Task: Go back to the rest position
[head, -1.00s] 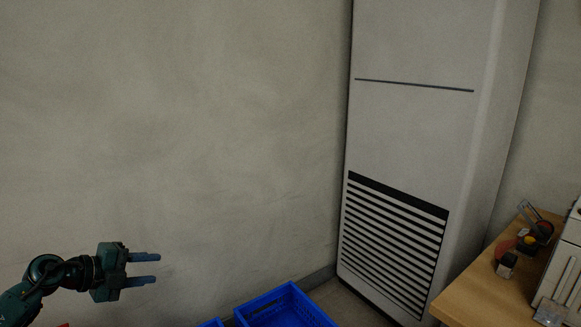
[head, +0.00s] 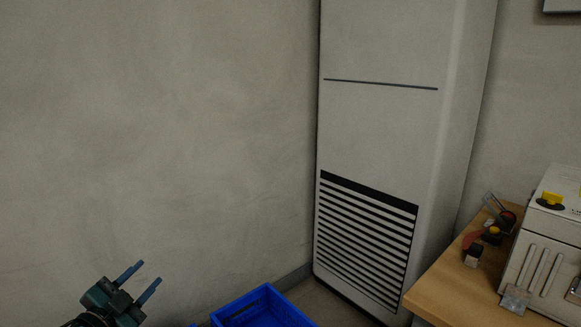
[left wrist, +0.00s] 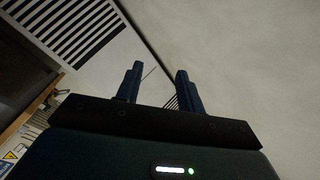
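My left gripper (head: 147,277) is at the lower left of the head view, with its two blue fingers pointing up and to the right. The fingers are apart with nothing between them. In the left wrist view the fingers (left wrist: 157,88) also stand apart and empty. No busbar can be made out in either view. My right gripper is in neither view.
A blue crate (head: 262,309) stands at the bottom, by the wall. A tall white cabinet (head: 385,130) with a black louvred grille stands in the corner. At right, a wooden table (head: 440,285) carries a light grey box (head: 545,250) and small parts (head: 488,237).

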